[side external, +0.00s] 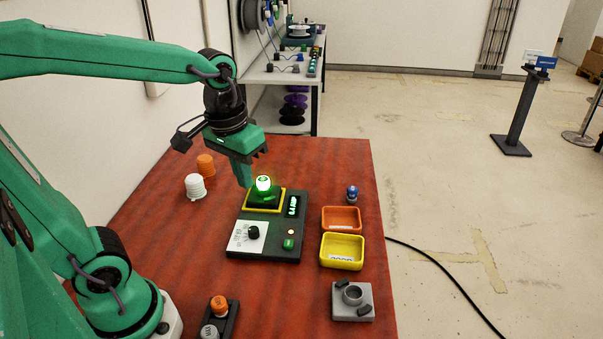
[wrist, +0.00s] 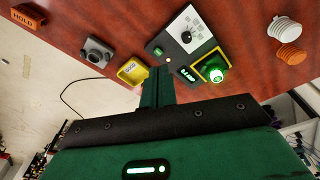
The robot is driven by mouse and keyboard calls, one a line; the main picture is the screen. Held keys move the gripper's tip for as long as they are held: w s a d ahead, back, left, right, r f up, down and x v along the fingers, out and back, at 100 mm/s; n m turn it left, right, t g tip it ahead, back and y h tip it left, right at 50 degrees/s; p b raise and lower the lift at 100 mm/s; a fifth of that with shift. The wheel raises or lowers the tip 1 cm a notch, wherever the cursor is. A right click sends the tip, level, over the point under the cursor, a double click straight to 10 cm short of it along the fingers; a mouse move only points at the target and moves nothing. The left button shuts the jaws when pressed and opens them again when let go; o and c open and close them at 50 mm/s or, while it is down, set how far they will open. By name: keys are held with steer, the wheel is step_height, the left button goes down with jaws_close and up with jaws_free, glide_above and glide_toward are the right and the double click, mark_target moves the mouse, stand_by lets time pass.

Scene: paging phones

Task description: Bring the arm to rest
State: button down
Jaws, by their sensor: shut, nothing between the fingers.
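My gripper (side external: 245,178) is shut and empty. It points down above the red table, just left of and behind a glowing green lamp (side external: 263,184). The lamp sits upright in a yellow-framed socket (side external: 249,206) on a dark test panel (side external: 270,250). In the side view the fingertips look close to the lamp, but I cannot tell the exact gap. In the wrist view the shut fingers (wrist: 158,82) hold nothing, and the lit lamp (wrist: 216,74) stands apart to their right. The panel has a white dial plate (side external: 249,237), a small green display and a green button.
White (side external: 195,187) and orange (side external: 205,165) ribbed caps stand left of the panel. A blue-topped piece (side external: 352,193), an orange bin (side external: 341,213), a yellow bin (side external: 324,250) and a grey fixture (side external: 338,308) are on the right. A dark holder with orange (side external: 219,305) and grey pieces is in front.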

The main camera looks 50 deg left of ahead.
steer(key=shift+s+r+m+t, duration=0.2)
steer(key=shift+s+m+t, duration=0.2)
steer(key=shift+s+t, duration=0.35)
steer(key=shift+s+r+m+t, duration=0.2)
steer(key=shift+s+m+t, duration=0.3)
steer(key=shift+s, duration=0.4)
steer(key=shift+s+r+m+t, duration=0.2)
steer(key=shift+s+m+t, duration=0.1)
steer(key=shift+s+t, duration=0.5)
stand_by(0.5)
